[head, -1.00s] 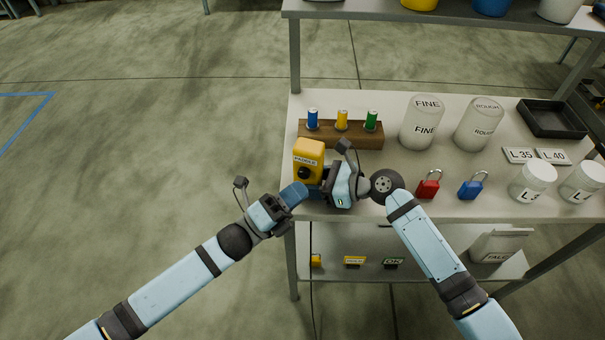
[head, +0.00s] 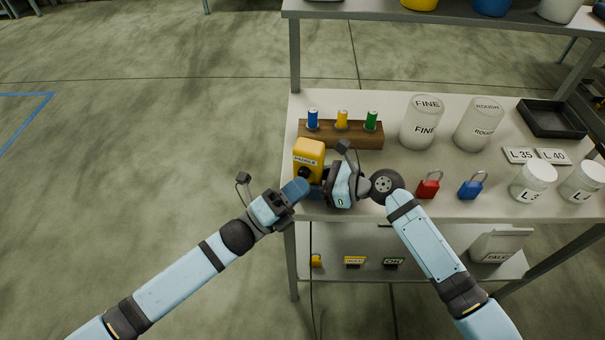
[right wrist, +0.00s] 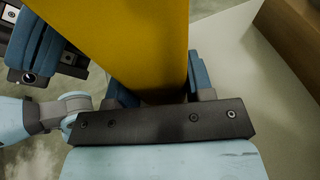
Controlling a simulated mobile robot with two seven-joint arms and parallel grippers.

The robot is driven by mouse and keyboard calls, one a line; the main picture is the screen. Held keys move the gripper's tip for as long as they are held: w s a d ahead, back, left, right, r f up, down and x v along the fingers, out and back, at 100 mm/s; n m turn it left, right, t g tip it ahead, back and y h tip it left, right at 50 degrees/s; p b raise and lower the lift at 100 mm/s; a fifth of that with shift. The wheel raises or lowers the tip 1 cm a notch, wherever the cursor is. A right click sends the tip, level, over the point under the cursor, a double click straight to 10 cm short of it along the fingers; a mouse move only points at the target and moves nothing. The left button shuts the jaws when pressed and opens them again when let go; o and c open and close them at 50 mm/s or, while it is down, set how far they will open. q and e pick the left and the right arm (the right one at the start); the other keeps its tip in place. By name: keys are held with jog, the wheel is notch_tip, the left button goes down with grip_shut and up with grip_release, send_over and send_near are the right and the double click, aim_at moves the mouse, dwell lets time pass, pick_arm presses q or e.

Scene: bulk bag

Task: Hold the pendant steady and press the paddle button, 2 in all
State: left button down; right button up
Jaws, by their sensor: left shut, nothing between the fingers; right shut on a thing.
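The yellow pendant (head: 309,151) with a "PADDLE" label stands at the table's front left corner. Its black button (head: 304,173) faces the front and is partly covered by my left gripper. My right gripper (head: 322,180) is shut on the pendant's lower part. In the right wrist view the yellow body (right wrist: 125,45) sits between its blue fingers. My left gripper (head: 302,187) is shut and empty, its blue fingertips at the button's lower edge. I cannot tell whether they touch it or press it in.
A wooden block (head: 345,135) with blue, yellow and green pegs stands behind the pendant. A red padlock (head: 428,187) and a blue padlock (head: 471,188) lie right of my right gripper. FINE (head: 421,125) and ROUGH jars stand further back. A cable hangs below the table's front edge.

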pick_arm(q)
jog(key=shift+w+d, duration=0.1)
jog(key=shift+w, duration=0.2)
jog(key=shift+s, duration=0.1)
dwell(0.3)
jog(key=shift+s+a, duration=0.3)
jog(key=shift+s, duration=0.55)
jog(key=shift+s+a, duration=0.25)
jog(key=shift+s, duration=0.55)
jog(key=shift+s+a, duration=0.3)
jog(key=shift+s, duration=0.5)
jog(key=shift+s+a, duration=0.25)
jog(key=shift+s, duration=0.55)
jog(key=shift+s, duration=0.1)
dwell(0.4)
jog(key=s, duration=0.1)
jog(key=s+a, duration=0.1)
jog(key=s, duration=0.1)
jog(key=shift+s, duration=0.2)
jog(key=shift+w, duration=0.1)
